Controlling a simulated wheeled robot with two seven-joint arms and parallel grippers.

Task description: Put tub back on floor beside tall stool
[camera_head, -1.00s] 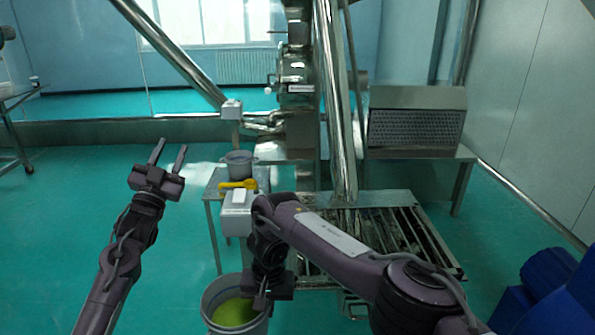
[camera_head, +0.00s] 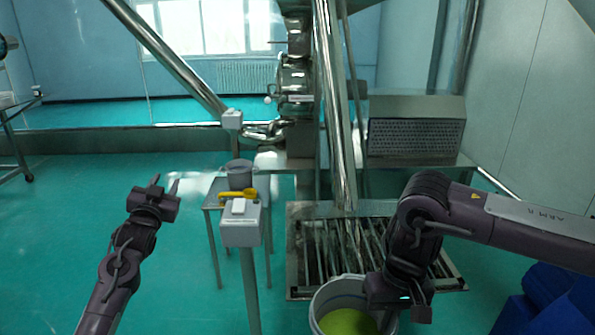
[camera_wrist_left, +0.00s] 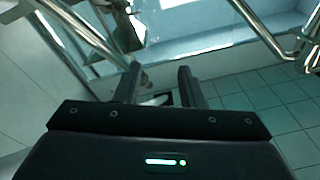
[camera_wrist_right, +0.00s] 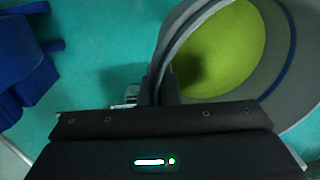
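The grey tub (camera_head: 318,306) with green contents shows at the bottom of the head view, in front of the floor grate. My right gripper (camera_wrist_right: 158,88) is shut on the tub's rim; its fingers pinch the wall in the right wrist view, where the tub (camera_wrist_right: 283,50) fills the upper right. The tub's base is out of view, so I cannot tell whether it touches the floor. The tall stool (camera_head: 213,189) stands left of the grate with a small grey pot (camera_head: 240,175) and a yellow scoop (camera_head: 237,196) on it. My left gripper (camera_head: 164,184) is open and empty, left of the stool.
A grey control box on a post (camera_head: 241,225) stands in front of the stool. The metal grate (camera_head: 295,265) and sieve machine lie behind the tub. Blue objects (camera_head: 555,295) sit at the lower right. Green floor left of the stool is clear.

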